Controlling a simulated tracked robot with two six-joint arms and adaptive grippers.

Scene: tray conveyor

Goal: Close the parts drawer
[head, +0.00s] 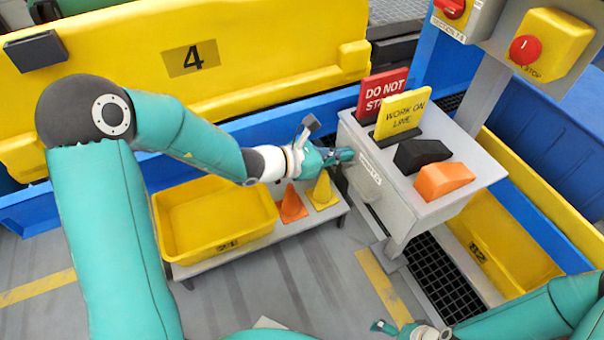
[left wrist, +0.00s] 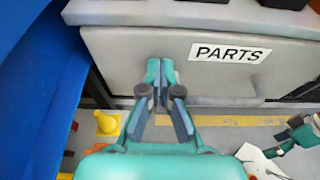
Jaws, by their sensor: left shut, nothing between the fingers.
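The parts drawer (head: 366,190) has a grey front on the left side of the grey cabinet. Its PARTS label and front (left wrist: 225,75) fill the upper left wrist view. The front lies flush or nearly flush with the cabinet; I cannot tell if a small gap is left. A grey handle bar (left wrist: 215,101) runs along its lower part. My left gripper (head: 347,155) is shut and empty, its fingertips (left wrist: 160,66) at the drawer front, left of the label; contact is not certain. My right gripper (head: 381,327) is low in the head view, away from the drawer, its jaw opening unclear.
On the cabinet top stand a red sign (head: 376,92), a yellow sign (head: 402,112), a black block (head: 420,155) and an orange block (head: 443,180). Left of it a low bench holds a yellow tray (head: 215,215), an orange cone (head: 293,207) and a yellow cone (head: 322,190).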

